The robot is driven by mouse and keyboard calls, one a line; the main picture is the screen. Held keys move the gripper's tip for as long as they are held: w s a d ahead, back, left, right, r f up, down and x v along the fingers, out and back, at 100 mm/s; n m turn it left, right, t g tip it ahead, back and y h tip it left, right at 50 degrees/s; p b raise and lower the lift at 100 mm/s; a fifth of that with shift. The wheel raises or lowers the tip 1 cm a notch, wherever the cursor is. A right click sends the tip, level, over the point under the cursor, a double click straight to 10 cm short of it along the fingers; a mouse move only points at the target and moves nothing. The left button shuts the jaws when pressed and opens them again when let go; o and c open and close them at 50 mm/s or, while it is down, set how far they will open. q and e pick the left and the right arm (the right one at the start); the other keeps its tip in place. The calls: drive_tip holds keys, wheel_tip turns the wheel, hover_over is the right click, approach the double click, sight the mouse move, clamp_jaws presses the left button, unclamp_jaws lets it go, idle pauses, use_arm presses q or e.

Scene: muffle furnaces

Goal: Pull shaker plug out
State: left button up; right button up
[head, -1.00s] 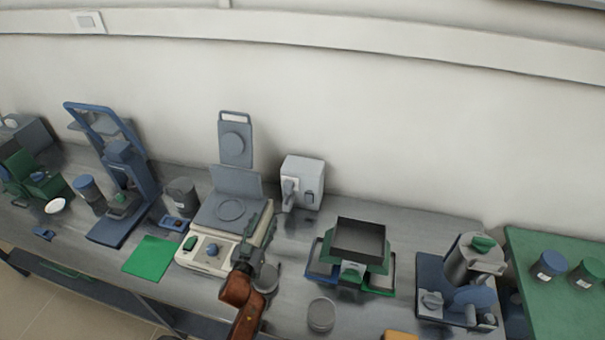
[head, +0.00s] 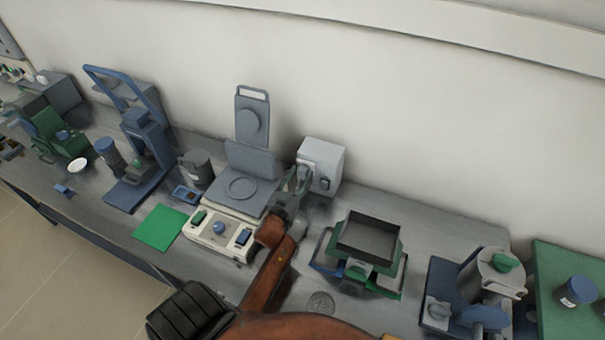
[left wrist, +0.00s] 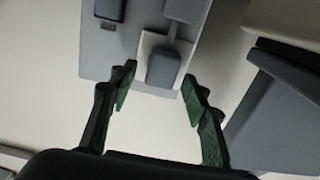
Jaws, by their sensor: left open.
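The grey plug (left wrist: 163,68) sits at a pale socket plate (left wrist: 147,45) on the front of a light grey box (head: 330,153) standing against the wall. My left gripper (head: 296,182) is open right in front of this box, and its fingers hide most of the plug in the head view. In the left wrist view, the green-padded fingers of the left gripper (left wrist: 157,90) are spread, with the plug between and just beyond their tips. No contact with the plug is visible. My right gripper is out of view.
A pale instrument with a control panel (head: 219,235) and raised grey lid panel (head: 252,118) stands left of the box. A dark square tray on a green stand (head: 369,237) is to the right. My left arm crosses the bench between them.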

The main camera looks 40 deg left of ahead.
use_arm(q)
drive_tip(key=shift+w+a, duration=0.2)
drive_tip(key=shift+w, duration=0.3)
clamp_jaws()
idle(0.4)
